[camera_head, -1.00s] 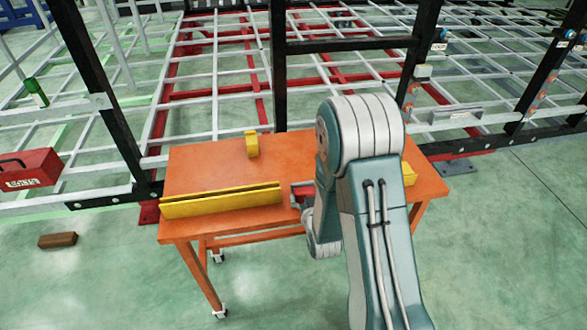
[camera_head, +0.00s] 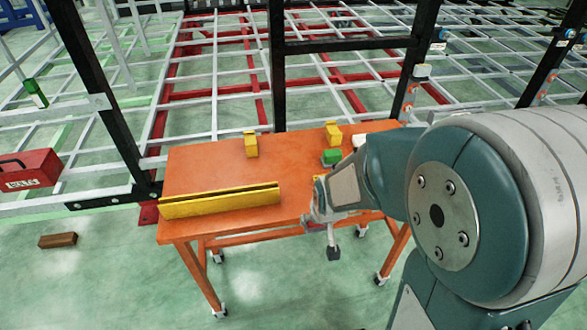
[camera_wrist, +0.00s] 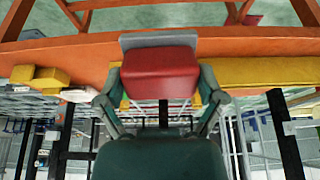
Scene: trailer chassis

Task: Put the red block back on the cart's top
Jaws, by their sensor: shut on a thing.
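The orange cart (camera_head: 215,165) stands in the middle of the head view, its top level. My gripper (camera_head: 325,200) is at the cart's front edge, right of the middle. In the wrist view my gripper (camera_wrist: 161,95) is shut on the red block (camera_wrist: 160,75), with one finger at each side of it. A flat grey piece (camera_wrist: 158,40) shows just beyond the block; I cannot tell what it belongs to. The orange cart edge (camera_wrist: 60,52) shows behind the block. In the head view the red block is hidden by my gripper and arm.
On the cart top lie a long yellow angle bar (camera_head: 220,201), a yellow block (camera_head: 251,145), another yellow block (camera_head: 333,133) and a green block (camera_head: 331,157). The top's middle is clear. A black post (camera_head: 278,70) rises behind. A brown block (camera_head: 57,240) lies on the floor.

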